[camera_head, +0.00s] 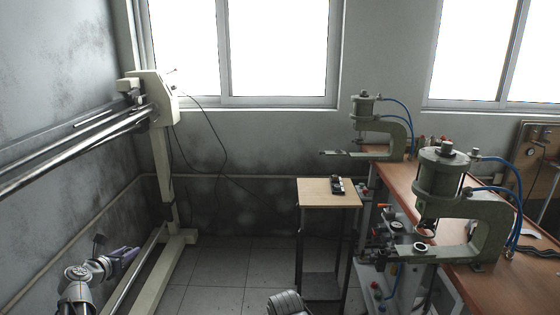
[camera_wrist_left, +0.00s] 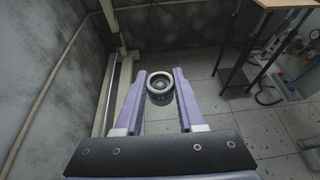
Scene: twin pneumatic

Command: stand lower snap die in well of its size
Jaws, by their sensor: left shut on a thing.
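My left gripper (camera_head: 126,254) is at the lower left of the head view, over the floor beside the long cream frame. In the left wrist view its two purple fingers (camera_wrist_left: 159,86) are shut on a round, dark metal die (camera_wrist_left: 159,97) with a lighter ring-shaped top and a hollow centre. I cannot make out the die in the head view. A small black block (camera_head: 338,186) lies on the small wooden table; its wells are too small to tell. The gripper is well to the left of this table.
The small wooden table (camera_head: 316,196) stands on dark legs mid-room. Right of it, a brown workbench (camera_head: 512,292) carries a near green press (camera_head: 487,232) and a far green press (camera_head: 400,137). A cream frame (camera_head: 160,160) runs along the left.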

